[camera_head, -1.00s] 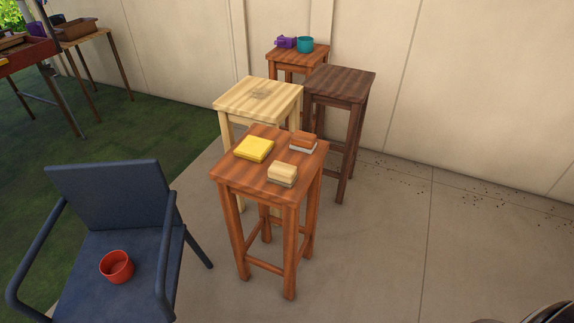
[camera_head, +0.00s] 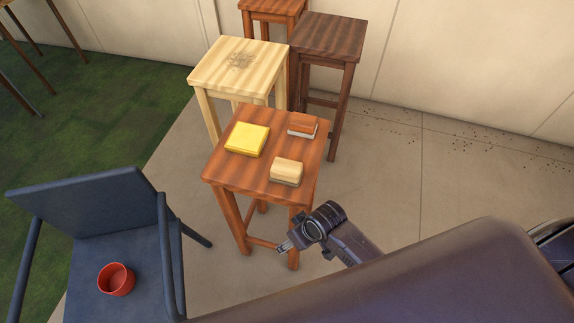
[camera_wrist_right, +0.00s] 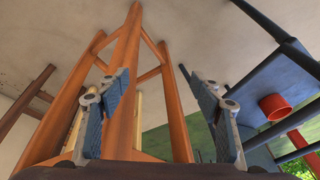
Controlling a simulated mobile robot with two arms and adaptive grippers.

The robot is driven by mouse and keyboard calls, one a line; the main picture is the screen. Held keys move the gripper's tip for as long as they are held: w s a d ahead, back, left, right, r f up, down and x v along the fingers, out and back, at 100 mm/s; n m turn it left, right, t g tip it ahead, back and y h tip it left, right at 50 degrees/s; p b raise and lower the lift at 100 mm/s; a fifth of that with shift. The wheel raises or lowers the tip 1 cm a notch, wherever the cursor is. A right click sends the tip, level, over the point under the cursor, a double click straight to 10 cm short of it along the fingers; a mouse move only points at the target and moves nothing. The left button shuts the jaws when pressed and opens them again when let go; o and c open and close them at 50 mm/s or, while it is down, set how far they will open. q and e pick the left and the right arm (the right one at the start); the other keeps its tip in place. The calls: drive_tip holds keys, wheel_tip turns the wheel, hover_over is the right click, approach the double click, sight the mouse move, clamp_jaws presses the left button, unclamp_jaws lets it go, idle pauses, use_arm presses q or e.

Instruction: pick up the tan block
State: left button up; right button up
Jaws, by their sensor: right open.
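The tan block (camera_head: 286,170), with a grey underside, lies near the front right edge of the reddish-brown stool's top (camera_head: 225,168). A brown block with a grey underside (camera_head: 302,125) and a yellow block (camera_head: 247,139) lie behind it on the same top. My right gripper (camera_head: 283,248) is in front of the stool, by its front right leg in the picture and lower than the block. In the right wrist view its fingers (camera_wrist_right: 162,95) are spread and empty, with stool legs behind them. The tan block does not show in that view. My left gripper is not in view.
A pale stool (camera_head: 215,65) and a dark brown stool (camera_head: 328,38) stand close behind, with another stool (camera_head: 272,8) at the back. A blue-grey chair (camera_head: 90,210) holding a red cup (camera_head: 117,279) stands at the left. Paving at the right is clear.

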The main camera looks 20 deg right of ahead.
drive_tip(key=w+a+r+n+y+p, duration=0.1)
drive_tip(key=a+r, duration=0.1)
drive_tip(key=r, duration=0.6)
drive_tip(key=a+r+n+p, duration=0.1)
drive_tip(key=a+r, duration=0.2)
drive_tip(key=r, duration=0.5)
wheel_tip(320, 180, up, 10)
drive_tip(key=n+g+h, duration=0.3)
drive_tip(key=n, duration=0.2)
hover_over(286, 166)
drive_tip(key=shift+s+a+f, duration=0.15)
drive_tip(key=shift+s, duration=0.25)
drive_tip(key=shift+f, duration=0.15)
drive_tip(key=f, duration=0.2)
drive_tip(key=f+p, duration=0.1)
drive_tip(key=f, duration=0.2)
drive_tip(key=f+p, duration=0.1)
drive_tip(key=f, duration=0.1)
drive_tip(key=shift+w+d+f, duration=0.15)
drive_tip(key=shift+w+d, duration=0.1)
drive_tip(key=shift+w, duration=0.05)
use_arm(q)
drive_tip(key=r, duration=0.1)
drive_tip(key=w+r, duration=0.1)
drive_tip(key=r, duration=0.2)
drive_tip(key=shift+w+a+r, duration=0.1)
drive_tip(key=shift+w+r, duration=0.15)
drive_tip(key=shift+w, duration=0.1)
use_arm(e)
drive_tip(key=c, duration=1.3)
